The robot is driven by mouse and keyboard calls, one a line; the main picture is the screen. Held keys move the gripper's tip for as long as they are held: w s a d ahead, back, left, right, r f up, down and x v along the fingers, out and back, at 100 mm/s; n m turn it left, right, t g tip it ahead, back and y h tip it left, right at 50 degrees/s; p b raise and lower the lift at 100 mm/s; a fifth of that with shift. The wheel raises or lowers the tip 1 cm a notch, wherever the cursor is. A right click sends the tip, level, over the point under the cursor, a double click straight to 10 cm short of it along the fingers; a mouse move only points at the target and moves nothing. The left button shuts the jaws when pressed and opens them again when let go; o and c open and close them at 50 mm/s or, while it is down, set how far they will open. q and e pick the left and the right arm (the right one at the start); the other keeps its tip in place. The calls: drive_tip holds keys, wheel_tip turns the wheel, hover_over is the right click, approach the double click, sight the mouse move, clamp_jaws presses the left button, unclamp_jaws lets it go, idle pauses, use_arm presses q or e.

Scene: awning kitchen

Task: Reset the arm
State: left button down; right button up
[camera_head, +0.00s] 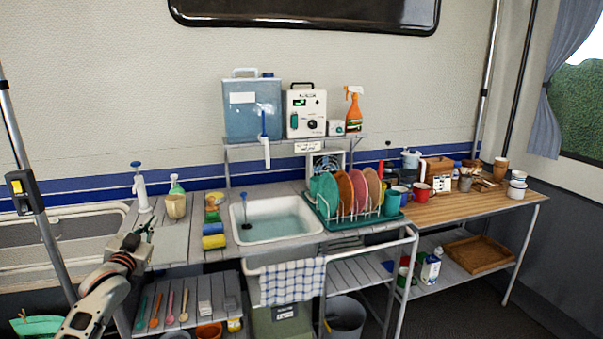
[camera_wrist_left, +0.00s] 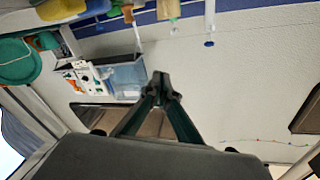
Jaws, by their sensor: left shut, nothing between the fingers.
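My left arm comes in at the lower left of the head view. Its gripper (camera_head: 146,229) is up in front of the left end of the counter, near the white pump bottle (camera_head: 141,188). In the left wrist view the fingers of this gripper (camera_wrist_left: 163,88) meet at their tips, shut with nothing between them. That view is turned, with the wall and the blue water tank (camera_wrist_left: 127,77) beyond the fingers. My right gripper is in neither view.
A sink (camera_head: 268,235) is in the counter, with a dish rack of plates (camera_head: 345,190) to its right. A wooden worktop (camera_head: 450,207) holds mugs and jars further right. Open wall lies above.

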use_arm(q)
drive_tip(key=s+d+f+m+g+h, duration=0.1)
drive_tip(key=s+d+f, duration=0.4)
drive_tip(key=f, duration=0.4)
drive_tip(key=s+d+f+g, duration=0.2)
drive_tip(key=s+d+f, duration=0.1)
drive_tip(key=s+f, duration=0.45)
drive_tip(key=s+d+f+m+g+h, duration=0.1)
drive_tip(key=s+d+f, duration=0.4)
drive_tip(key=f, duration=0.4)
drive_tip(key=s+d+f+g, duration=0.1)
drive_tip(key=s+d+f, duration=0.2)
drive_tip(key=s, duration=0.7)
drive_tip(key=s+d+f+g+h, duration=0.1)
drive_tip(key=s+d+f, duration=0.2)
drive_tip(key=s, duration=0.7)
drive_tip(key=s+d+f+n+g, duration=0.1)
drive_tip(key=s+d+f, duration=0.3)
drive_tip(key=s, duration=0.6)
drive_tip(key=shift+s+f+g+h, duration=0.4)
drive_tip(key=shift+f+g, duration=0.1)
drive_tip(key=shift+f, duration=0.25)
